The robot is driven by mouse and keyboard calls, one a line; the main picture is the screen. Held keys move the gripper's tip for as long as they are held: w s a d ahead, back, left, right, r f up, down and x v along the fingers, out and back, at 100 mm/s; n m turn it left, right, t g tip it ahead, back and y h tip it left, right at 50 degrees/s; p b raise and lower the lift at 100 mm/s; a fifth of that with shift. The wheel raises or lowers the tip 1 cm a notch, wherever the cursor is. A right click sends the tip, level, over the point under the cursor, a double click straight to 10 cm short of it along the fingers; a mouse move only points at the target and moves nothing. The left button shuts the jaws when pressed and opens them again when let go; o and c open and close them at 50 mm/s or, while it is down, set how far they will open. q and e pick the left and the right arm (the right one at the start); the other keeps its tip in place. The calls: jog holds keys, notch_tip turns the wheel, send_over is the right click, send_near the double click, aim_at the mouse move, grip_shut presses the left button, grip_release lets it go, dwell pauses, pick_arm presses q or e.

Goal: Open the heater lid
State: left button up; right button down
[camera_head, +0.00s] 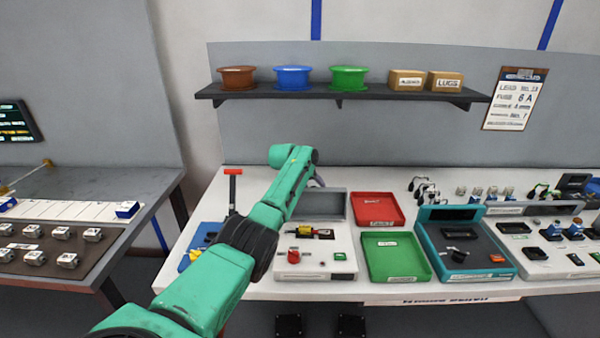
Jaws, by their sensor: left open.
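A white box-shaped unit (315,262) on the white bench has a red knob, a green button and a yellow-and-red part on top. It looks like the heater, though no readable label confirms it. A grey panel (333,207) at its back edge looks like its lid, seemingly raised; its exact angle is hard to tell. My left arm reaches over the unit's left side and hides part of both. My left gripper (319,181) is open, small and partly hidden behind the arm, close to the grey panel; I cannot tell whether they touch. My right gripper is out of view.
A red tray (378,226) and a green tray (377,272) lie right of the unit. A teal case (437,268) stands beyond them. A shelf (350,95) with spools and boxes hangs above. A red-topped post (233,172) stands left of my arm.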

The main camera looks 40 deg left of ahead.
pick_arm(q)
jog(key=b+v, duration=0.1)
jog(key=v, duration=1.3)
jog(key=shift+s, duration=0.15)
jog(key=shift+f, duration=0.1)
